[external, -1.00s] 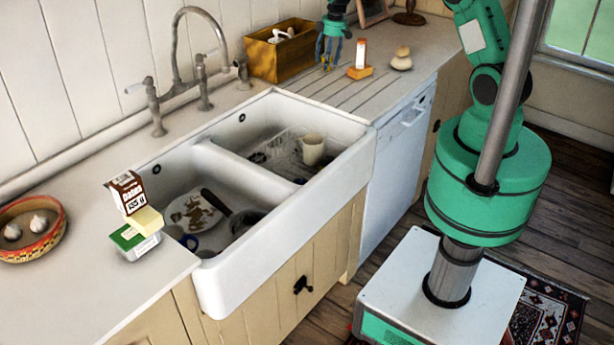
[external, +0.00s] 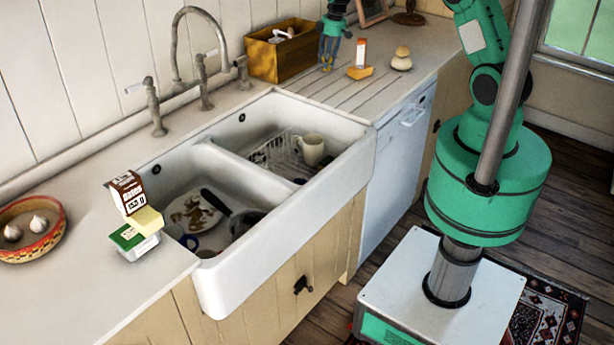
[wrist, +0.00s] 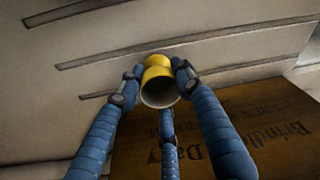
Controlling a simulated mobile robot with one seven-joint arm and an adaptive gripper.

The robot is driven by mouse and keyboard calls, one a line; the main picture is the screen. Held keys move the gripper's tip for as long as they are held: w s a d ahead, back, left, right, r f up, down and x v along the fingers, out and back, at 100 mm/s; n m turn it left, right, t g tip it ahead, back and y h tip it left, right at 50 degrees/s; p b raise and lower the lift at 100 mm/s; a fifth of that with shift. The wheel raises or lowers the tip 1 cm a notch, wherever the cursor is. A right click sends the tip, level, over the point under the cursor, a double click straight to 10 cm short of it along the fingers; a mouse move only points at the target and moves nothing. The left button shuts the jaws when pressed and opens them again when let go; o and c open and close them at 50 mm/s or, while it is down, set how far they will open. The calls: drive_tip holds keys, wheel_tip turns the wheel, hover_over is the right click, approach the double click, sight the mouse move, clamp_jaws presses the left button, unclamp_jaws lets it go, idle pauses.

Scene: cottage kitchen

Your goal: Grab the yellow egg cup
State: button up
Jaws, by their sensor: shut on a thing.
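The yellow egg cup (wrist: 158,77) shows in the wrist view between my blue fingers, with its pale inside facing the camera. My gripper (wrist: 155,82) is shut on it, with a finger on the left and right sides and a third finger below. In the external view my gripper (external: 328,64) is low over the grooved drainboard, just right of the wooden box; the egg cup is hidden or too small to make out there. I cannot tell whether the egg cup still touches the counter.
The wooden box (external: 284,50) stands close on the left of my gripper. An orange and white item (external: 360,62) and stacked tan rounded objects (external: 402,59) are to the right. The double sink (external: 225,180) is in front, holding a mug (external: 310,149).

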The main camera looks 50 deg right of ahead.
drive_tip(key=shift+r, duration=0.1)
wheel_tip(320, 180, up, 10)
drive_tip(key=p, duration=0.1)
idle(0.5)
drive_tip(key=shift+d, duration=0.15)
idle(0.4)
